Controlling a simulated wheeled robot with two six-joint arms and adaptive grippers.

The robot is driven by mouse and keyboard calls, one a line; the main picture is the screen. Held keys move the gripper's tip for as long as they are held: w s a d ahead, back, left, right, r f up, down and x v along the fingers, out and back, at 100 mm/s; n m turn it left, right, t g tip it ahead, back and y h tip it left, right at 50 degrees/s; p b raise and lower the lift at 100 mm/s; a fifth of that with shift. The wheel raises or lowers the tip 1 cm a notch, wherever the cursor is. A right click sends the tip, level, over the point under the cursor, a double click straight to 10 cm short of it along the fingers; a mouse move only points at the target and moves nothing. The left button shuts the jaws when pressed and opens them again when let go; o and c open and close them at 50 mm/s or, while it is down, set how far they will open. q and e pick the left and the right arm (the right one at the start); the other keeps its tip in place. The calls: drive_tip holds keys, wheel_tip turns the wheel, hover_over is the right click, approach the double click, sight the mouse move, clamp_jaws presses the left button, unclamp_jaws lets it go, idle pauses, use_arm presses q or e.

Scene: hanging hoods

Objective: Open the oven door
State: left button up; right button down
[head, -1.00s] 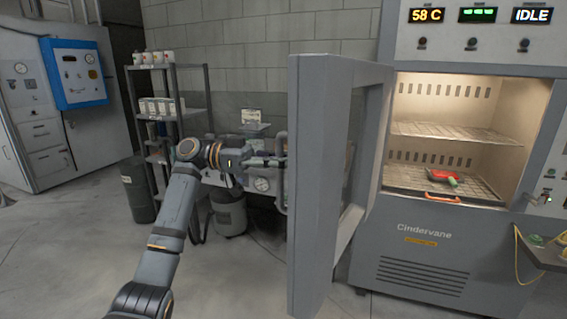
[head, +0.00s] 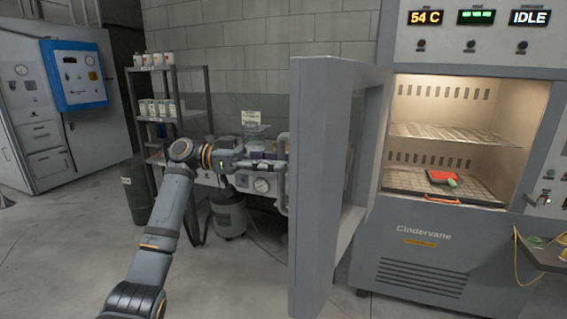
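The oven door (head: 318,190) stands wide open, swung out to the left of the lit oven chamber (head: 455,125). Its vertical bar handle (head: 281,190) is on the door's outer, left-hand side. My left gripper (head: 274,163) reaches in from the left, with its fingertips at the handle. The fingers are small and dark there, so I cannot tell whether they close around the bar. My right gripper is not in view.
Wire racks (head: 455,133) sit inside the chamber, with a red item (head: 440,177) on the lower one. A shelf (head: 165,110) and a dark bin (head: 137,190) stand behind my arm. The floor at front left is clear.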

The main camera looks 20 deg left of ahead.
use_arm(q)
drive_tip(key=s+a, duration=0.1)
drive_tip(key=a, duration=0.9)
drive_tip(key=shift+a, duration=0.15)
